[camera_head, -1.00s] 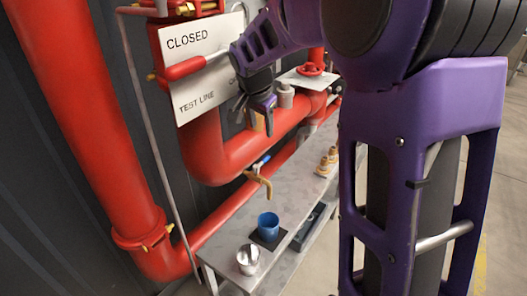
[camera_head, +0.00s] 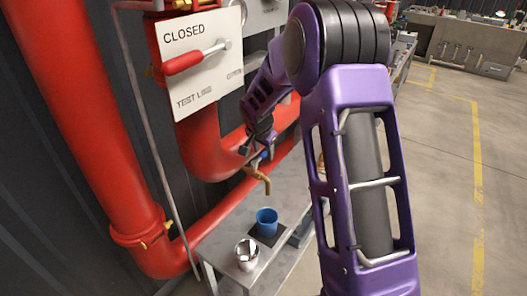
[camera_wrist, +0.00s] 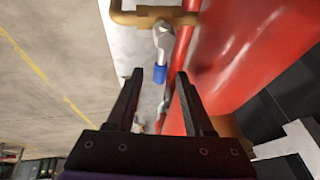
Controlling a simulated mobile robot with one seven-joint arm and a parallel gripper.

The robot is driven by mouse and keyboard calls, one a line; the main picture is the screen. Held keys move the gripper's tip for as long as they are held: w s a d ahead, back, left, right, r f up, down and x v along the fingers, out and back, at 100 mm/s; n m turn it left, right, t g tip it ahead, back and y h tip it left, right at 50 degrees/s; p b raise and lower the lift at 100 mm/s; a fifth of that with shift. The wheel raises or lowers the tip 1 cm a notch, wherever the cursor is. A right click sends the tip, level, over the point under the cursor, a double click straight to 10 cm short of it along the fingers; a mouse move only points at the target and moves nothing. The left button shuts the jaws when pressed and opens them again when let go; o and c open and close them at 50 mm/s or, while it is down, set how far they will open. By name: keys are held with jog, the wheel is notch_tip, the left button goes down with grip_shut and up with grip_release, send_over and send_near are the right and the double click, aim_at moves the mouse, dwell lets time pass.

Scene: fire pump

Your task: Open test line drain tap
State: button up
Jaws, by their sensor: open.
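The test line drain tap (camera_head: 258,176) is a brass spout on the lower red pipe, above the metal bench. Its lever has a blue grip, partly hidden by my gripper in the head view. In the wrist view the tap's brass body (camera_wrist: 150,18) is at the top, and the silver lever with its blue end (camera_wrist: 159,74) points down between my fingers. My gripper (camera_head: 262,142) is at the tap's lever. In the wrist view my gripper (camera_wrist: 160,82) is open, with a dark finger on each side of the blue end and gaps beside it.
A blue cup (camera_head: 267,221) on a dark mat and a metal cup (camera_head: 246,254) stand on the bench (camera_head: 222,236) below the tap. A white sign (camera_head: 205,55) marked CLOSED and TEST LINE, with a red-handled lever, is above. Large red pipes (camera_head: 75,110) stand at left.

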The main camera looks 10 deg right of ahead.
jog(key=shift+f, duration=0.1)
grip_shut()
dwell(1.4)
